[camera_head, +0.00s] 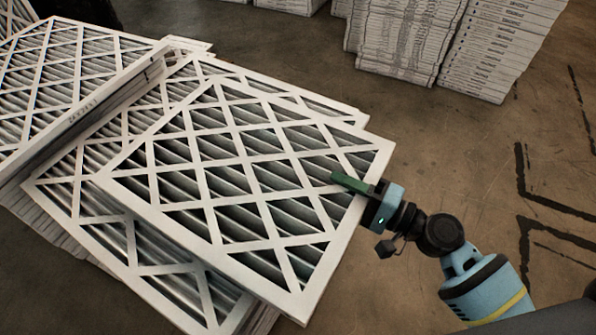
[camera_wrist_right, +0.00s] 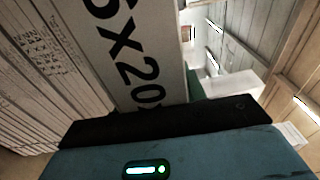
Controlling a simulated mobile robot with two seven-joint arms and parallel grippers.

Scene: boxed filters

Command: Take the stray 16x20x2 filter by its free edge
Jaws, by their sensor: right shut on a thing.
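The stray filter (camera_head: 205,150) is a flat white-framed panel with a diamond lattice over grey pleats. It lies askew on top of a stack of similar filters in the head view. My right gripper (camera_head: 350,183) is shut on its right edge, with one green finger lying over the top face. In the right wrist view the filter's white edge (camera_wrist_right: 125,45) shows large black print reading part of "6x20", close against the gripper (camera_wrist_right: 190,105). The lower finger is hidden in the head view. My left gripper is not in view.
Another filter stack (camera_head: 20,110) stands at the left, with a filter edge rising beside the stray one. More stacks (camera_head: 500,45) of white filters stand at the back right. Concrete floor (camera_head: 450,140) with black markings is clear at the right.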

